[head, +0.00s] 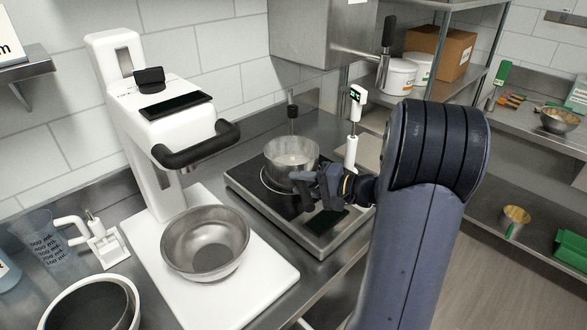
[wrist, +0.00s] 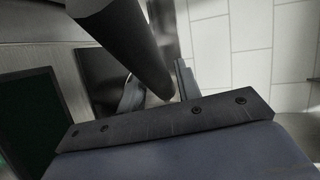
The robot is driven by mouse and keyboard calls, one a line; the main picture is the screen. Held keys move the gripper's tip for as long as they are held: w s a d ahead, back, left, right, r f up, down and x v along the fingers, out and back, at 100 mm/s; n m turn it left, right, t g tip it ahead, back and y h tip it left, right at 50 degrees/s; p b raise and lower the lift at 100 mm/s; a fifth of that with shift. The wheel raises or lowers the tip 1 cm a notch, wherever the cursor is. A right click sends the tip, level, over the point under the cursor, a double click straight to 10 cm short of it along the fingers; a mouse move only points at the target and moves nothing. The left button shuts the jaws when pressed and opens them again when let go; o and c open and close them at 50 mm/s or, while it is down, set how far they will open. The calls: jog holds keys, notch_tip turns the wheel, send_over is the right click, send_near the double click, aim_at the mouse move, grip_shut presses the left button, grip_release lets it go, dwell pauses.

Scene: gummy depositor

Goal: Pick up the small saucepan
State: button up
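The small saucepan (head: 291,158), a round silver metal pan, stands upright on the black-topped hob. My gripper (head: 312,190) is at the pan's front right side, low over the hob. In the wrist view, my two fingers (wrist: 158,90) stand apart. A thick dark bar (wrist: 128,35), which looks like a handle, slants down from the top to a rounded end between them. I cannot tell if the fingers press on it.
The hob (head: 260,200) has a white probe stand (head: 353,125) on its right. A metal bowl (head: 205,240) sits on the white mixer base (head: 170,290) at left. A steel hopper (head: 310,35) hangs above the hob. Shelving stands at right.

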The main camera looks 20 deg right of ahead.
grip_shut()
dwell(0.3)
jog(key=shift+r, duration=0.2)
